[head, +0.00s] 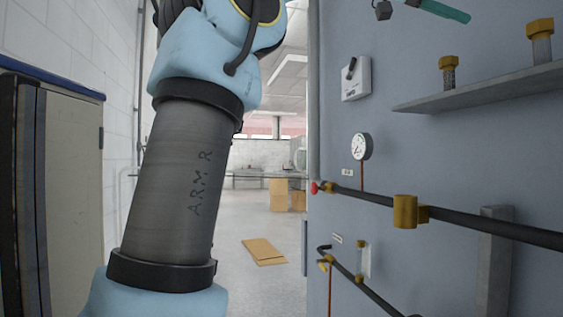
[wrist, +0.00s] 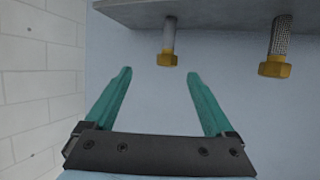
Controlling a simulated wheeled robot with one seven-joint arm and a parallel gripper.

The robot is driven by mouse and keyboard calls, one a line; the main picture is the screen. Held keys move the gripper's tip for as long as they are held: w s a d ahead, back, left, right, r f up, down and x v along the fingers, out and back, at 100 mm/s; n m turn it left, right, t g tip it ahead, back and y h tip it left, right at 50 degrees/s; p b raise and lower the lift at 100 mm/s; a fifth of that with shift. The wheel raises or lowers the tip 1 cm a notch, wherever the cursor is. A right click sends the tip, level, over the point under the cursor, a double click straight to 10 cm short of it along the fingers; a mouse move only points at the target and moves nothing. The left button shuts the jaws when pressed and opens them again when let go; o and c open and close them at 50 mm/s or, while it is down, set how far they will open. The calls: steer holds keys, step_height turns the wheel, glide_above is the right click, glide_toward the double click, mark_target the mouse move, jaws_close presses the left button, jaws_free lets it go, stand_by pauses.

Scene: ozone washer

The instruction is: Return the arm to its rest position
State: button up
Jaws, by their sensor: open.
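My arm (head: 175,165), with a grey link marked "ARM R" and light blue joints, rises through the left-centre of the head view. Its upper part runs out of the top of the picture. My gripper (wrist: 158,73) has two teal fingers spread wide apart in the wrist view, with nothing between them. A teal finger of it also shows at the top right of the head view (head: 444,11), in front of the blue-grey panel. The rest of the gripper is cut off there.
The blue-grey panel (head: 440,150) fills the right side, with a shelf (head: 490,88) bearing two yellow-headed bolts (head: 540,28), a switch box (head: 356,78), a gauge (head: 361,146) and dark pipes (head: 470,226). A cabinet (head: 75,190) stands left. Flat cardboard (head: 263,251) lies on the floor.

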steer(key=w+a+f+n+t+y, duration=0.1)
steer(key=w+a+f+n+y, duration=0.15)
steer(key=w+f, duration=0.4)
steer(key=w+a+f+n+t+y, duration=0.1)
steer(key=w+f+n+t, duration=0.2)
steer(key=f, duration=0.7)
steer(key=w+a+f+n+y, duration=0.1)
steer(key=w+a+f+n, duration=0.15)
steer(key=w+f, duration=0.45)
steer(key=w+a+f+n+t+y, duration=0.1)
steer(key=a+f+n, duration=0.15)
steer(key=f, duration=0.35)
steer(key=w+a+f+n+y, duration=0.1)
steer(key=a+f+y, duration=0.1)
steer(key=a+f, duration=0.25)
steer(key=s+a+f+n+y, duration=0.2)
steer(key=a+f, duration=0.5)
steer(key=f, duration=0.2)
steer(key=s+a+f+n+y, duration=0.2)
steer(key=a+f, duration=0.6)
steer(key=f, duration=0.2)
steer(key=s+a+f+n+g+y, duration=0.1)
steer(key=s+a+f+n, duration=0.1)
steer(key=s+a+f, duration=0.9)
steer(key=shift+s+a+g+y, duration=0.15)
steer(key=shift+a+g+y, duration=0.1)
steer(key=shift+g+y, duration=0.15)
steer(key=shift+n, duration=0.25)
